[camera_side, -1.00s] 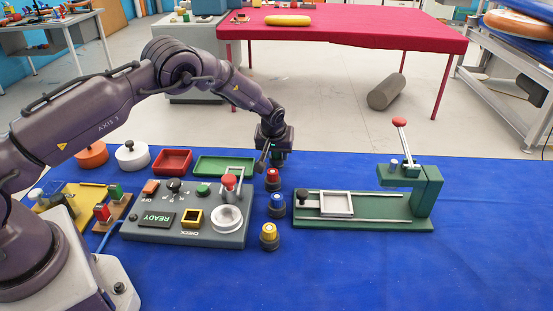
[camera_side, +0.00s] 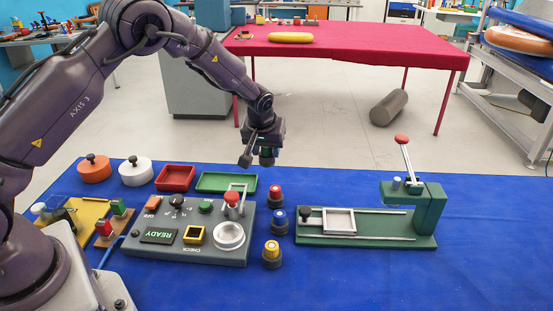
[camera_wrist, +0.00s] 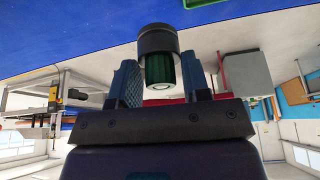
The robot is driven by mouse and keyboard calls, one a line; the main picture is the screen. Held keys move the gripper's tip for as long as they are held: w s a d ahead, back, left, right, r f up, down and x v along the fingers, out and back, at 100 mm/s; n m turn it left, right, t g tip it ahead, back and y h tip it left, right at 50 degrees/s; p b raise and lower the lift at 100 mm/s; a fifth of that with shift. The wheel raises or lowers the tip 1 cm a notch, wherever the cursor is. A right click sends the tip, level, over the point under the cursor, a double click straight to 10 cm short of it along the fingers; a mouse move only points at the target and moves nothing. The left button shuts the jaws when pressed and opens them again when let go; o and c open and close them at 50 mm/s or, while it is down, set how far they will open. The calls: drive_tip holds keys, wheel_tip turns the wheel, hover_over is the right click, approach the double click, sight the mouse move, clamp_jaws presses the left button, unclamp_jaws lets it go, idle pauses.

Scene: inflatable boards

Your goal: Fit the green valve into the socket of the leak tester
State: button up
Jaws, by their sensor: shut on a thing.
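My gripper (camera_side: 265,151) is shut on the green valve (camera_wrist: 165,72), which has a dark grey collar (camera_wrist: 158,40) at its outer end. In the side view the valve (camera_side: 267,158) hangs small and partly hidden under the gripper, above the table's far edge. The leak tester (camera_side: 160,252) is a grey box with a READY display, a selector knob, a yellow-rimmed square opening (camera_side: 194,234) and a round pale metal cup (camera_side: 229,236). A red-knobbed lever (camera_side: 232,199) stands behind the cup. I cannot tell which opening is the socket.
Red (camera_side: 275,194), blue (camera_side: 279,218) and yellow (camera_side: 271,250) valves stand right of the tester. A green clamp fixture (camera_side: 425,212) stands farther right. Red (camera_side: 175,179) and green (camera_side: 226,182) trays lie behind the tester. The front blue mat (camera_side: 400,280) is clear.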

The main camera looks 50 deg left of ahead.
drive_tip(key=s+d+r, duration=0.2)
drive_tip(key=s+r, duration=0.2)
drive_tip(key=s, duration=0.4)
drive_tip(key=s+d+m, duration=0.1)
drive_tip(key=s+d, duration=0.4)
drive_tip(key=d, duration=0.4)
drive_tip(key=s+f+n, duration=0.1)
drive_tip(key=s+f, duration=0.1)
drive_tip(key=s+a+f+n, duration=0.1)
drive_tip(key=n, duration=0.1)
drive_tip(key=s+f+n+g+y, duration=0.1)
drive_tip(key=s+f, duration=0.1)
drive_tip(key=shift+s+a+f, duration=0.25)
drive_tip(key=shift+s+f, duration=0.05)
drive_tip(key=shift+f, duration=2.15)
drive_tip(key=shift+f, duration=0.15)
drive_tip(key=o, duration=0.9)
